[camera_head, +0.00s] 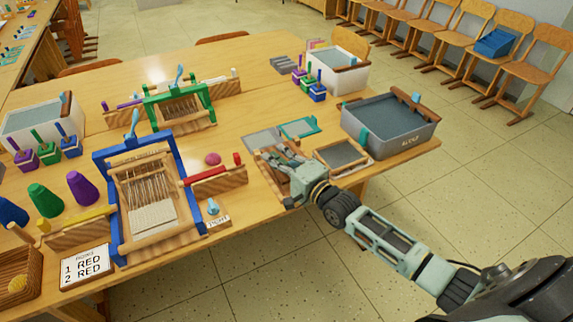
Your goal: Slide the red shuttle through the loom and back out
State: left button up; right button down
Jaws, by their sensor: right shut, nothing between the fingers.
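The blue-framed loom (168,154) stands upright on the near part of the table, with pale warp threads (140,174) inside it. The red shuttle (207,175) lies on a wooden rest (222,184) at the right side of the loom. My right gripper (268,157) is shut and empty, to the right of the red shuttle and apart from it, over a wooden frame on the table. My left gripper is not in view.
A yellow shuttle (80,217) lies on a rest left of the loom. A green loom (150,113) is behind. A grey tub (395,137) and a framed screen (342,156) are at the right, near the table's edge.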

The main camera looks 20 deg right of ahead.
aim_at(209, 182)
jog(key=shift+x, duration=1.1)
jog(key=a+p, duration=0.1)
jog(key=a, duration=0.2)
jog(key=shift+a+r, duration=0.1)
jog(key=shift+r, duration=0.05)
jog(key=shift+a, duration=0.3)
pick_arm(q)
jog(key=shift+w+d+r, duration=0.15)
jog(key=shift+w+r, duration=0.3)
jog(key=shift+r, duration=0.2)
pick_arm(e)
jog(key=shift+a, duration=0.15)
pick_arm(q)
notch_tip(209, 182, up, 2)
jog(key=p, duration=0.2)
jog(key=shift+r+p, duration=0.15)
jog(key=shift+p, duration=0.15)
pick_arm(e)
jog(key=a, duration=1.4)
jog(key=shift+s+a, duration=0.25)
